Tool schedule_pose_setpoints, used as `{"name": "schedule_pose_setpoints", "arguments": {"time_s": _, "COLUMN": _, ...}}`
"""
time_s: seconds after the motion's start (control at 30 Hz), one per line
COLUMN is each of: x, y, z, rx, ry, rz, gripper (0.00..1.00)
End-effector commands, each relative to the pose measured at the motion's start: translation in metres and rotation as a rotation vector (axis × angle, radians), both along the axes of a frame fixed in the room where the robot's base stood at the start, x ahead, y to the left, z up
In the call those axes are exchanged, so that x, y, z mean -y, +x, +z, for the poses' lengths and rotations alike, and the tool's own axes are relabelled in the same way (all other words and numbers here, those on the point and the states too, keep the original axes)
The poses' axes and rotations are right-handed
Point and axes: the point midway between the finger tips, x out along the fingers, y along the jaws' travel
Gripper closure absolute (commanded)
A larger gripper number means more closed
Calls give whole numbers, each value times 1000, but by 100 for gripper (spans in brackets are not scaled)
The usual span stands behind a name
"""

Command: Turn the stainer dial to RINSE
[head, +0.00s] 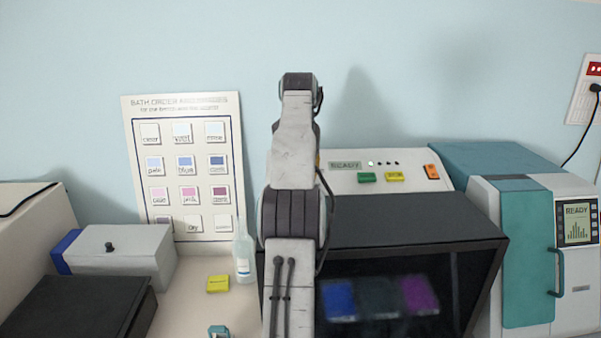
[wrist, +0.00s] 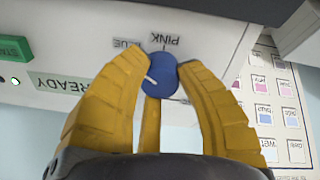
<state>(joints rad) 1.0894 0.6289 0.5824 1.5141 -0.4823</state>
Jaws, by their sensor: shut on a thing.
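The stainer (head: 411,176) has a white sloped panel with a READY display (head: 345,165) and a lit green lamp. Its dial (wrist: 158,76) is a round blue knob with a short white pointer mark, seen in the wrist view. Upside-down labels PINK (wrist: 165,41) and a partly covered BLUE (wrist: 128,43) stand beside it. No RINSE label is visible. My gripper (wrist: 163,66) is shut on the dial, its yellow fingers on opposite sides of the knob. In the head view my arm hides the dial and nearly all of my gripper.
Green (head: 366,177) and yellow (head: 395,177) buttons and an orange switch (head: 432,171) sit right of my arm. A bath-order chart (head: 235,165) leans on the wall at left. A bottle (head: 243,258) stands close left of my arm. A teal-doored machine (head: 526,258) is at right.

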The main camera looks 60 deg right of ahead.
Motion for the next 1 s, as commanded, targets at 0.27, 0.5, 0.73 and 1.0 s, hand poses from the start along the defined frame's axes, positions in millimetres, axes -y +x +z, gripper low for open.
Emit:
{"name": "schedule_pose_setpoints", "arguments": {"time_s": 0.27, "x": -1, "y": 0, "z": -3, "rx": -31, "ry": -10, "rz": 73, "gripper": 100}}
{"name": "schedule_pose_setpoints", "arguments": {"time_s": 0.5, "x": -1, "y": 0, "z": -3, "rx": -31, "ry": -8, "rz": 72, "gripper": 63}}
{"name": "schedule_pose_setpoints", "arguments": {"time_s": 0.73, "x": 0, "y": 0, "z": -2, "rx": -29, "ry": -12, "rz": 72, "gripper": 43}}
{"name": "schedule_pose_setpoints", "arguments": {"time_s": 1.0, "x": 0, "y": 0, "z": -1, "rx": -28, "ry": -14, "rz": 70, "gripper": 40}}
